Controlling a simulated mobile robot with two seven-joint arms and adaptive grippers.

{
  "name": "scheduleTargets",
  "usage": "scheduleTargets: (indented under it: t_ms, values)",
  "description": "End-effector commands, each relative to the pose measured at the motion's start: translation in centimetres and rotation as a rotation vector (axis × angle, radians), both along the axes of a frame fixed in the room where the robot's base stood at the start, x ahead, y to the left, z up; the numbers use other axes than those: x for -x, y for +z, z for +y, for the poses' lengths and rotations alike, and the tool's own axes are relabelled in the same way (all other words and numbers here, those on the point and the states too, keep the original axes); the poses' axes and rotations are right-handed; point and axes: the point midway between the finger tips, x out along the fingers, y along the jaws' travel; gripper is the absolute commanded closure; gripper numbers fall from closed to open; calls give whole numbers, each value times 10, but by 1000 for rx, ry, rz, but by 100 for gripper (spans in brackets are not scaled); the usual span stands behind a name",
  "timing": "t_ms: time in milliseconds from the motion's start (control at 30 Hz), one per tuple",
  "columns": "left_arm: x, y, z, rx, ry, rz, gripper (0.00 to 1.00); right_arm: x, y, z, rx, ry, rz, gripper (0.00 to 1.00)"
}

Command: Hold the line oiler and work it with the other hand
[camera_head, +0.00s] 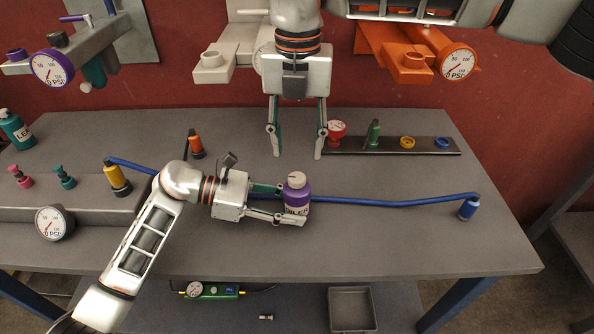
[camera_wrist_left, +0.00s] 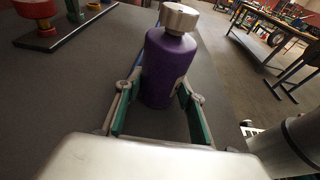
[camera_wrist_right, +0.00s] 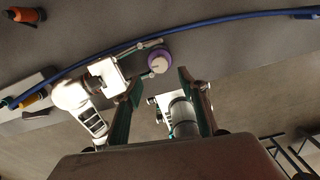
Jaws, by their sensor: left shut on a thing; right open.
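The line oiler (camera_head: 296,193) is a purple bottle with a light metallic cap and a white label, upright at the middle of the table. My left gripper (camera_head: 283,205) is shut on its body from the left; in the left wrist view the bottle (camera_wrist_left: 170,70) stands between both fingers. My right gripper (camera_head: 296,150) points down, open and empty, above and behind the oiler. In the right wrist view the oiler's round cap (camera_wrist_right: 158,64) shows beyond the open fingers (camera_wrist_right: 157,85).
A blue hose (camera_head: 390,200) runs across the table behind the oiler to a blue fitting (camera_head: 468,209). A dark rail (camera_head: 390,145) with coloured parts lies at the back right. A raised block (camera_head: 75,200) with fittings and a gauge stands at left. The right front is clear.

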Motion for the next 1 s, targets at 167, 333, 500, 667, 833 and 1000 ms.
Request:
scheduleTargets:
  t_ms: [167,333,500,667,833,1000]
  values:
    - [0,1,0,1,0,0,74,1,-36,0,0,1,4,59]
    - [0,1,0,1,0,-1,74,1,-61,1,-2,1,3,59]
    - [0,1,0,1,0,-1,74,0,-74,1,-1,1,1,59]
    - [0,1,0,1,0,-1,74,0,-77,1,-2,1,1,59]
    - [0,1,0,1,0,-1,74,0,-77,1,-2,1,1,59]
    - [0,1,0,1,0,-1,74,0,-76,1,-2,1,1,98]
